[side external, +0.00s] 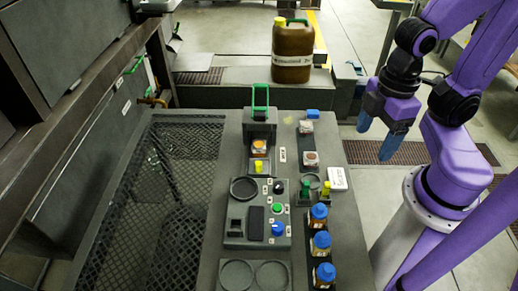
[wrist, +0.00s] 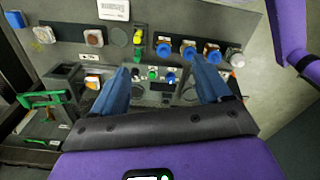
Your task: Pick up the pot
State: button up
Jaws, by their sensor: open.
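Several small containers could be the pot; I cannot tell which one is meant. Two small clear square pots, an upper one (side external: 306,127) and a lower one with brown contents (side external: 311,159), sit on the right part of the grey bench. Blue-capped amber jars (side external: 320,243) stand in a row nearer the front; they also show in the wrist view (wrist: 188,52). My gripper (side external: 376,136) is open and empty, in the air right of the bench and apart from all containers. In the wrist view its blue fingers (wrist: 158,63) are spread, with the bench beyond them.
A control panel with knobs (side external: 278,209) is mid-bench, below a small device with a green handle (side external: 260,97). Empty round recesses (side external: 237,275) are at the front. A white label card (side external: 337,178) lies right. A large brown jug (side external: 293,52) stands behind. Black mesh (side external: 180,175) lies left.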

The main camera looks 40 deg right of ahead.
jog(key=w+a+f+n+t+h, duration=0.3)
jog(key=w+a+f+n+h, duration=0.25)
jog(key=w, duration=0.35)
jog(key=w+a+f+n+t+h, duration=0.35)
jog(key=w+f, duration=0.25)
jog(key=w, duration=0.2)
jog(key=n+t+h, duration=0.1)
jog(key=n+t, duration=0.2)
jog(key=n, duration=0.2)
send_near(259, 145)
jog(key=shift+x, duration=3.9)
jog(key=shift+c, duration=0.3)
jog(key=c, duration=1.2)
